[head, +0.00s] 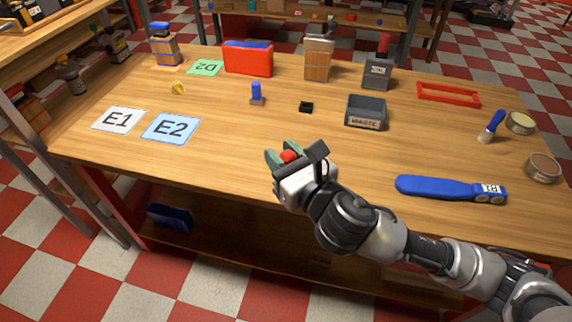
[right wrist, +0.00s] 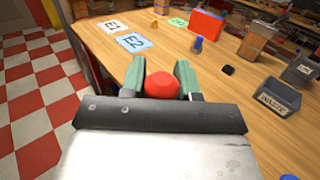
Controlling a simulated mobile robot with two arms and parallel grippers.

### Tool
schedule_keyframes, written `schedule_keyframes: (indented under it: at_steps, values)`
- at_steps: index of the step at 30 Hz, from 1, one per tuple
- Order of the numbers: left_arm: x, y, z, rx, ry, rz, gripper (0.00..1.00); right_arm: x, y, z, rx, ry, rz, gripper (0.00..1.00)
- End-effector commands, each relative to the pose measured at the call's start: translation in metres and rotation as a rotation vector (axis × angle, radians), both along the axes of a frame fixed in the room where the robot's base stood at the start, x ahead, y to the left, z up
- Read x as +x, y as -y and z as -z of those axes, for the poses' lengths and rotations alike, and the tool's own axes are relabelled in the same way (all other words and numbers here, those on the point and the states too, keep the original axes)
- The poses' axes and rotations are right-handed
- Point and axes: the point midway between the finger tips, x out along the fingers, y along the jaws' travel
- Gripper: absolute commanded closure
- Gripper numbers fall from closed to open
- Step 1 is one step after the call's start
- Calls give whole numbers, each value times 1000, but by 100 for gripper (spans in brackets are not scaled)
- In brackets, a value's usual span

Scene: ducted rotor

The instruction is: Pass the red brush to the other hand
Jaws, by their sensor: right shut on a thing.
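My right gripper (head: 283,160) is over the front part of the wooden table, near the middle. It is shut on a red, rounded thing, which I take to be the red brush (head: 289,157). In the right wrist view the red end (right wrist: 161,86) sits between the two green fingers of the gripper (right wrist: 160,82). The rest of the brush is hidden by the fingers and gripper body. My left gripper is not in either view.
Cards E1 (head: 119,120) and E2 (head: 170,128) lie left on the table (head: 230,140). A grey waste bin (head: 366,112) and small black block (head: 306,107) are further right. A blue paddle (head: 440,188) lies at front right.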

Motion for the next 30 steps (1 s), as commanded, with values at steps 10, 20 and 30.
schedule_keyframes:
  at_steps: [10, 20, 30]
  values:
    - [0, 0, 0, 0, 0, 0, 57, 6, -9, -34, 6, -2, 357, 100]
    - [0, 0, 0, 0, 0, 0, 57, 10, -9, -49, 0, -1, 538, 100]
    - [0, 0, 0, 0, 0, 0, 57, 5, 4, -28, -10, 1, 251, 100]
